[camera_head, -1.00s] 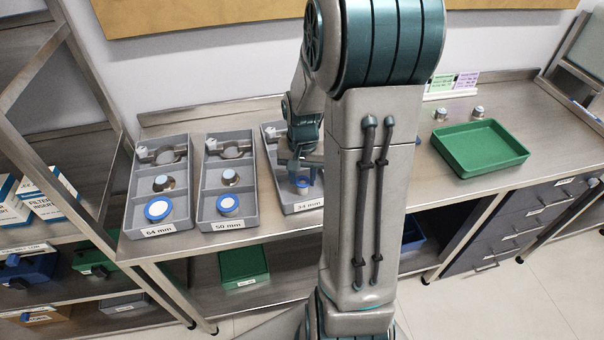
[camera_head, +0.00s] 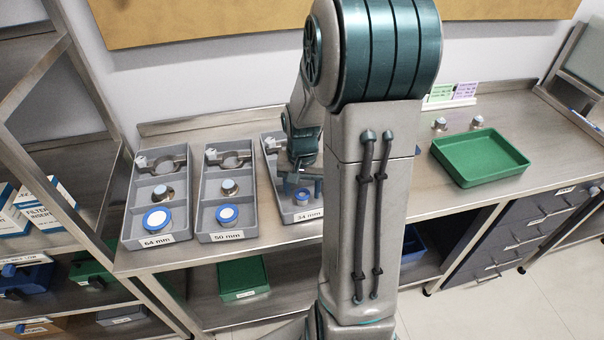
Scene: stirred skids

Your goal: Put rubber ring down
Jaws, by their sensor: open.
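A small blue ring (camera_head: 302,195), apparently the rubber ring, lies in the front compartment of the grey tray marked 34 mm (camera_head: 306,216). My gripper (camera_head: 303,184) is open just above and behind the ring. Its fingers partly overlap the ring in this view, and I cannot tell whether they touch it. My arm hides the right side of this tray, and my gripper covers much of its middle.
To the left stand similar grey trays marked 50 mm (camera_head: 226,237) and 64 mm (camera_head: 159,241), each holding a blue-rimmed disc and metal parts. A green tray (camera_head: 480,157) is at the right, with two small metal pieces behind it. A metal shelf stands at far left.

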